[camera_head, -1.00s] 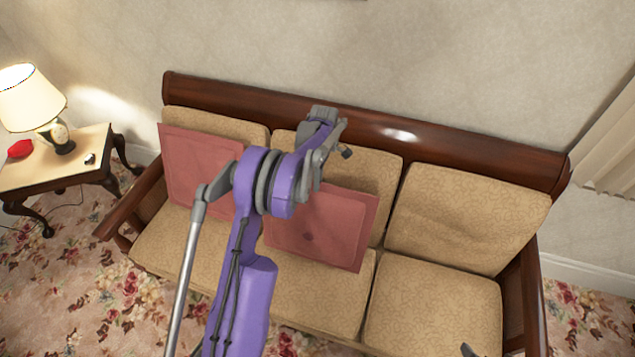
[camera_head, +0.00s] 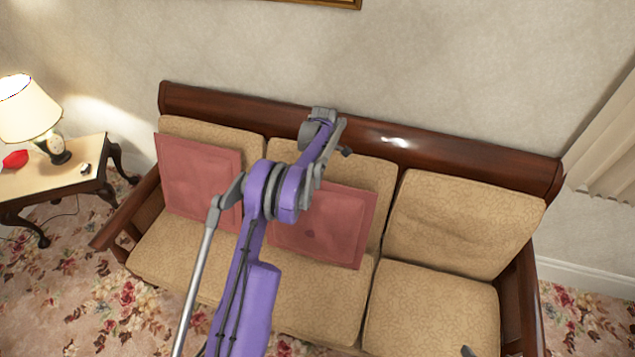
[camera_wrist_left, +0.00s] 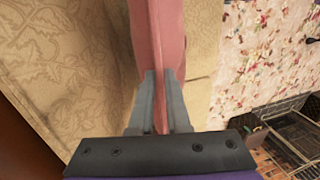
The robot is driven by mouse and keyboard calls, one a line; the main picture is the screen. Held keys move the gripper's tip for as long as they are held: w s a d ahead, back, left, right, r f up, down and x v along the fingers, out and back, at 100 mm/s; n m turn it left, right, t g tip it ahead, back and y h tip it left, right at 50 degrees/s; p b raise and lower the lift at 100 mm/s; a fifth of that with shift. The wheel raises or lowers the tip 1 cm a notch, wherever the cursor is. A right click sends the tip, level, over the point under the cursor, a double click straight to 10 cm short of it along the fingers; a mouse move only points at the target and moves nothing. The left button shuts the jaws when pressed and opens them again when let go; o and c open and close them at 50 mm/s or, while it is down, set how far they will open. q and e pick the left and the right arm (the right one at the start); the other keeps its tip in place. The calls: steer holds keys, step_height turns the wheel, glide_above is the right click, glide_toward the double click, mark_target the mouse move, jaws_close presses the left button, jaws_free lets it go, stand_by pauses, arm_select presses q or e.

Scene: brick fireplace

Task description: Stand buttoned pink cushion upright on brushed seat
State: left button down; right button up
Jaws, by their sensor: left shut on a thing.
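The buttoned pink cushion (camera_head: 340,227) stands leaning back on the middle brushed seat (camera_head: 318,298) of the tan sofa, in front of the middle backrest. A dark button shows on its front; my arm hides its upper left part. My left gripper (camera_wrist_left: 160,85) is shut on the cushion's edge, seen edge-on in the left wrist view (camera_wrist_left: 157,35). In the head view, its fingers are hidden behind my purple arm. A small grey tip of my right gripper (camera_head: 468,351) shows at the bottom edge; its jaws cannot be made out.
A plain pink cushion (camera_head: 192,175) leans on the left backrest. The right seat (camera_head: 430,305) is bare. A dark wooden rail (camera_head: 450,150) runs along the sofa's back. A side table (camera_head: 62,180) with a lit lamp (camera_head: 28,110) stands at the left.

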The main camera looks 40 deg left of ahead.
arm_select(q)
steer(key=c, duration=0.8)
jaws_free()
steer(key=shift+s+d+r+p+v, duration=0.1)
steer(key=shift+s+p+v, duration=0.3)
steer(key=shift+v, duration=1.25)
steer(key=shift+s+d+r+p+v, duration=0.15)
steer(key=shift+s+p+v, duration=0.25)
steer(key=shift+v, duration=1.25)
steer(key=shift+s+d+p+v, duration=0.15)
steer(key=shift+p+v, duration=0.3)
steer(key=shift+v, duration=1.2)
steer(key=shift+f, duration=0.1)
arm_select(e)
steer(key=r, duration=0.1)
steer(key=w+r, duration=0.2)
steer(key=shift+r, duration=0.4)
arm_select(q)
steer(key=shift+s, duration=0.1)
arm_select(e)
steer(key=shift+s, duration=0.1)
